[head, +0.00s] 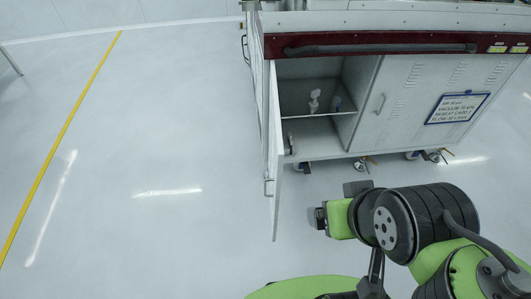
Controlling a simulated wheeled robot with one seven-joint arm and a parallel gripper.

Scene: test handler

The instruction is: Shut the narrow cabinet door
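The narrow cabinet door (274,160) stands open at the left of the cabinet opening. It swings out toward me and shows almost edge-on, with a small handle (268,187) on its left, outer face. The cabinet (360,72) is a white unit with a dark red band on top; its open compartment (312,132) shows a shelf with a small pale fitting. What seems to be my gripper (320,218) is to the right of the door's lower edge, apart from it in the picture. Its fingers are too small and dark to tell open from shut.
A wider door (398,95) to the right is closed and bears a blue-framed sign (457,107). A dark rail (380,49) runs along the red band. Casters (362,163) stand under the cabinet. The floor at left is clear, with a yellow line (62,142).

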